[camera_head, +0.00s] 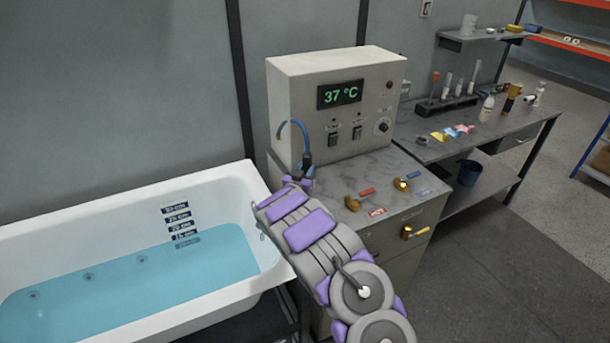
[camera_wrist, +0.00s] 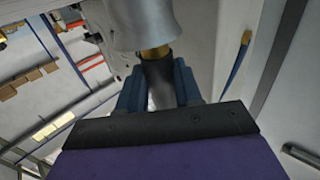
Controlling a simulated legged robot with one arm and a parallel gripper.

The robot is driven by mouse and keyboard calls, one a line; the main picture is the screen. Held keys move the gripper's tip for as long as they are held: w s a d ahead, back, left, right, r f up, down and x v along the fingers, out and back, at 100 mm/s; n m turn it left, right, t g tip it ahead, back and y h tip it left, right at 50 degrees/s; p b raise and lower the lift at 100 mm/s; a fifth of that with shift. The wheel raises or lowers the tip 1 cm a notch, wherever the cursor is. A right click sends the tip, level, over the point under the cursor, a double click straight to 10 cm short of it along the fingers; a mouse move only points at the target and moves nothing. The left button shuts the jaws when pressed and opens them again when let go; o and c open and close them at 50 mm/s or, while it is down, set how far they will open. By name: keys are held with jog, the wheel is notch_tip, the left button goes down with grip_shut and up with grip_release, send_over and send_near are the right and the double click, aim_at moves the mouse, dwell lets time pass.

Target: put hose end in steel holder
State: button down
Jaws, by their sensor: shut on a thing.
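My gripper (camera_head: 299,181) is beside the right end of the bathtub, in front of the white control box. It is shut on the dark hose end (camera_head: 306,162), from which a blue hose (camera_head: 297,127) arches up and to the left. In the wrist view, the fingers of my gripper (camera_wrist: 158,88) press on both sides of the dark, round hose end (camera_wrist: 158,70). A brass collar (camera_wrist: 153,52) shows above it, against a grey flared metal piece (camera_wrist: 143,22). I cannot tell whether that piece is the steel holder. No steel holder can be made out in the head view.
The white bathtub (camera_head: 225,190) holds blue water. The control box (camera_head: 295,85) reads 37 °C and stands on a grey cabinet with brass valves (camera_head: 352,203). A workbench (camera_head: 500,125) with bottles and tubes is at the right. The floor at the right is open.

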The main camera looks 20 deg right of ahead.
jog(key=shift+d+f, duration=0.35)
jog(key=shift+f, duration=0.25)
jog(key=shift+d, duration=0.3)
jog(key=c, duration=1.1)
grip_release()
jog(key=o, duration=0.3)
jog(key=shift+a+r, duration=0.15)
jog(key=shift+a, duration=0.45)
jog(key=shift+o, duration=0.2)
jog(key=shift+d, duration=0.1)
jog(key=p+v, duration=0.2)
jog(key=v, duration=0.9)
jog(key=shift+s, duration=0.3)
